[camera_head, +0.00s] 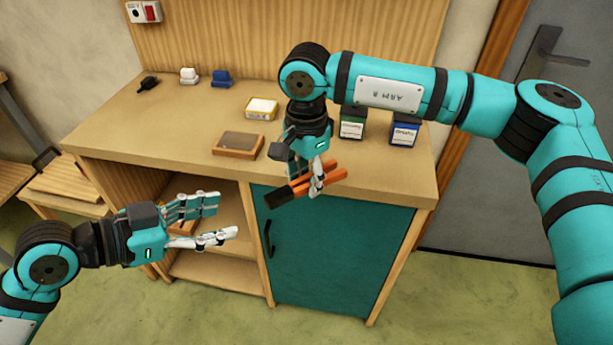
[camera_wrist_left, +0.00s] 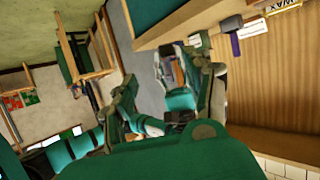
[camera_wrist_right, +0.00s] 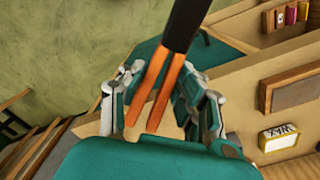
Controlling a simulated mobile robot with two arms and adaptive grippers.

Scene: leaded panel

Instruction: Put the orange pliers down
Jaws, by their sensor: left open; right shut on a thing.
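My left gripper (camera_head: 222,219) is open and empty, in front of the open shelves and lower than the bench top. Its fingers also show in the left wrist view.
On the bench are a brown framed block (camera_head: 238,144), a yellow and white box (camera_head: 262,108), green (camera_head: 352,122) and blue (camera_head: 405,130) labelled boxes, and small white and blue items at the back. The teal cabinet door (camera_head: 335,253) is shut. The bench's left part is mostly clear.

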